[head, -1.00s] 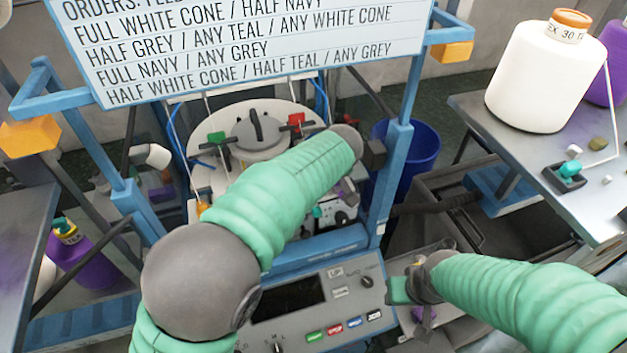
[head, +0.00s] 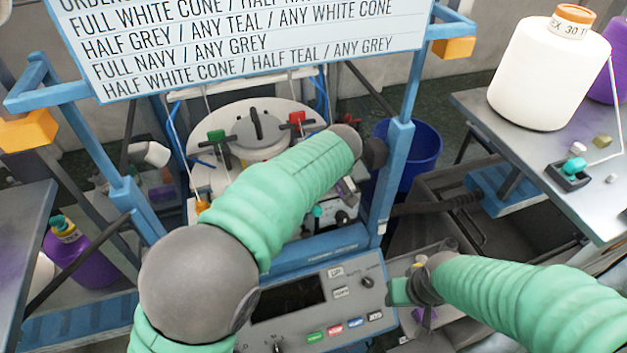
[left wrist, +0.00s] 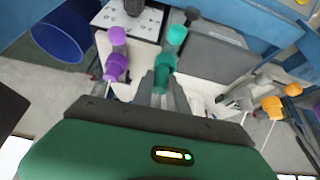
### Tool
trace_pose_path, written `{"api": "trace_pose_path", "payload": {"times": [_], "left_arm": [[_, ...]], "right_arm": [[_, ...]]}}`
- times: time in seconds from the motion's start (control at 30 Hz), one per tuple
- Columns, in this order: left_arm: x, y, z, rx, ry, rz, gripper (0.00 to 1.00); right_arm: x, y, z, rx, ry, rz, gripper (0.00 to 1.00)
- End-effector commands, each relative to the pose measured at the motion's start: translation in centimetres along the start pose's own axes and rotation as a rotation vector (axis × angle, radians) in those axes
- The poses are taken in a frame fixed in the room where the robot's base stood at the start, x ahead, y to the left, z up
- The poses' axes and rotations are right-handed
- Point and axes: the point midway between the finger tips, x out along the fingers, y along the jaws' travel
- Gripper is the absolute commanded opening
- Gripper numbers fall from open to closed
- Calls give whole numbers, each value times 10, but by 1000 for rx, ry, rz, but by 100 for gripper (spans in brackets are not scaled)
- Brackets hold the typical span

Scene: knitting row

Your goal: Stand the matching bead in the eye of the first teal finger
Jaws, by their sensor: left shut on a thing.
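In the left wrist view a teal finger (left wrist: 176,36) with a rounded end stands near the middle. My left gripper (left wrist: 163,84) points at its near part, with its two grey fingers close together around a teal piece (left wrist: 164,76), apparently the bead. Whether this piece touches the finger, and the eye itself, I cannot tell. A purple finger (left wrist: 116,62) stands to the left. In the head view a small teal tip (head: 317,211) shows below my left forearm, which hides my left gripper. My right gripper (head: 400,291) is low at the right, its fingertips not clear.
Orange fingers (left wrist: 272,106) stand to the right in the left wrist view. The control panel (head: 300,298) is below my left arm. A blue bin (head: 415,158) stands right of the frame post. A side table (head: 520,130) holds a large white cone (head: 543,75).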

Motion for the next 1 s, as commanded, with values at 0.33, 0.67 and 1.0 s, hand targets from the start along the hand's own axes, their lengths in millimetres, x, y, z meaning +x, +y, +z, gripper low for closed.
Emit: {"api": "trace_pose_path", "payload": {"times": [0.33,0.67,1.0], "left_arm": [[2,0,1,0,0,0,43],[-2,1,1,0,1,2,44],[-84,2,3,0,2,7,44]], "right_arm": [[2,0,0,0,0,0,44],[5,0,1,0,0,0,44],[34,0,8,0,0,0,44]]}}
